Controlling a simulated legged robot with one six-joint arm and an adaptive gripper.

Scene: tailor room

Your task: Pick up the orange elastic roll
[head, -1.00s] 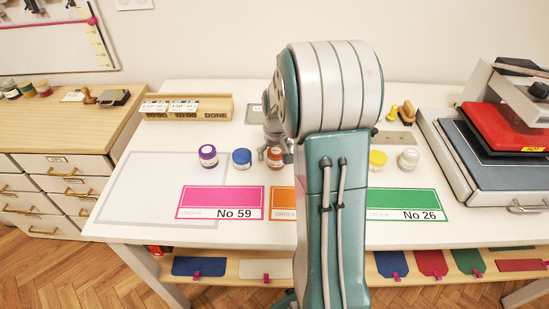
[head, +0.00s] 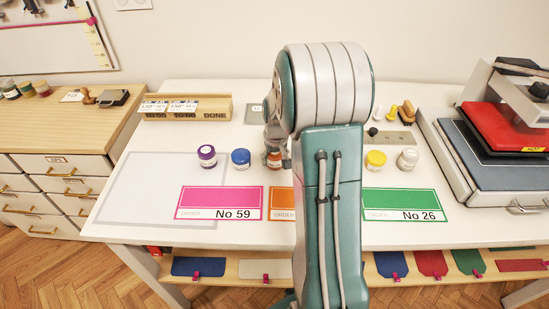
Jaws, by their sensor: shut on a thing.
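The orange elastic roll (head: 274,160) is in the middle of the row of rolls on the white table, just left of my arm. My gripper (head: 275,147) is at its top and shut on it. My own arm hides the right side of the gripper and part of the roll. I cannot tell whether the roll touches the table.
A purple roll (head: 207,156) and a blue roll (head: 241,158) stand to the left, a yellow roll (head: 375,160) and a white roll (head: 408,159) to the right. Order cards, pink (head: 222,196) and green (head: 403,199), lie in front. A heat press (head: 500,160) stands at right.

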